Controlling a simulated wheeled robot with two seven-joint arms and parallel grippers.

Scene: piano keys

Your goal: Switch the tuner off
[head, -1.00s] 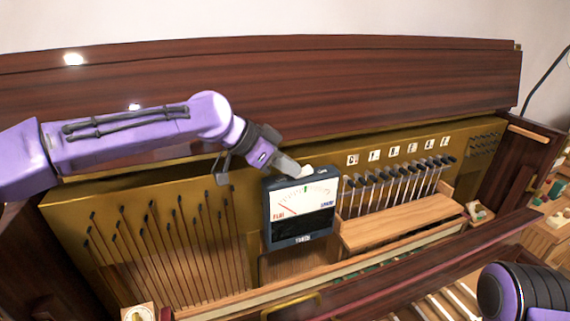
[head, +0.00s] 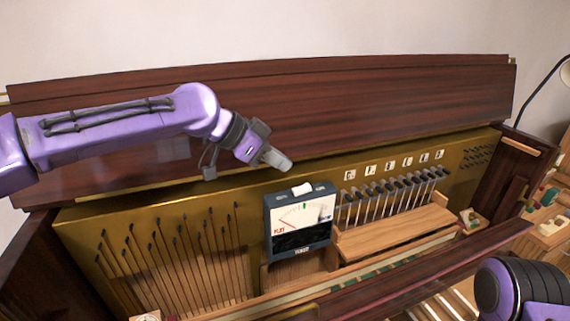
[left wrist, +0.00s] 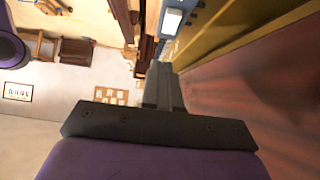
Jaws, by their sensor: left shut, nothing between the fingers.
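The tuner (head: 300,240) is a dark blue box with a white dial face and a needle. It stands upright inside the open piano case, on a wooden ledge. A white switch (head: 302,189) sits on its top edge; the switch also shows in the left wrist view (left wrist: 172,21). My left gripper (head: 279,162) is shut and empty, above and a little left of the switch, apart from it. In the left wrist view its closed fingers (left wrist: 162,85) point toward the tuner's top. My right arm (head: 520,290) shows at the lower right; its gripper is out of view.
Thin hammer rods (head: 180,265) stand to the tuner's left. Dark-tipped rods (head: 390,195) and a wooden block (head: 395,230) are to its right. The raised wooden lid (head: 280,100) is behind my left arm. Free air lies above the tuner.

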